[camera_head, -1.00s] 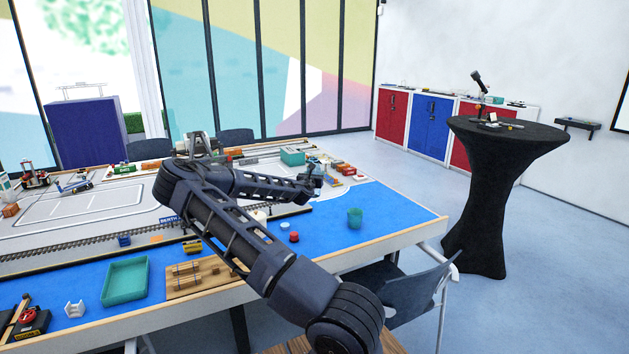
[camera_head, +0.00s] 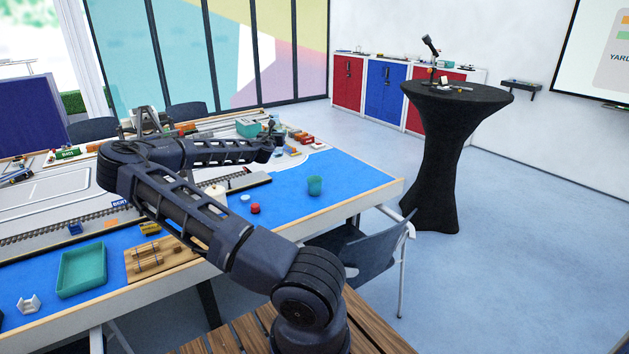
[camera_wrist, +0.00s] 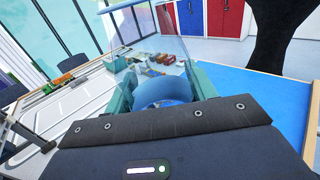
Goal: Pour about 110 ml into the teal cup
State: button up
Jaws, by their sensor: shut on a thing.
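The teal cup (camera_head: 315,186) stands upright on the blue part of the table, near its right corner. My gripper (camera_head: 272,138) is beyond the cup and to its left, above the table in the head view. In the wrist view my gripper (camera_wrist: 165,100) is shut on a clear, see-through container (camera_wrist: 150,45), between two teal finger parts. A curved blue shape shows low inside the container; I cannot tell whether it is liquid. The cup cannot be made out in the wrist view.
A red round piece (camera_head: 255,208) and a white round piece (camera_head: 244,197) lie left of the cup. A teal tray (camera_head: 82,270) and a wooden board (camera_head: 150,262) are nearer on the left. A chair (camera_head: 365,250) stands at the table's near right edge. The blue surface around the cup is clear.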

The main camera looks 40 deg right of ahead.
jog(key=s+d+m+g+h, duration=0.5)
jog(key=s+d+m+g, duration=0.45)
jog(key=s+d, duration=0.65)
notch_tip(320, 180, down, 22)
jog(key=n+g, duration=0.1)
jog(key=g, duration=0.1)
jog(key=shift+s+f, duration=0.2)
jog(key=shift+s, duration=0.2)
jog(key=shift+d+r, duration=0.1)
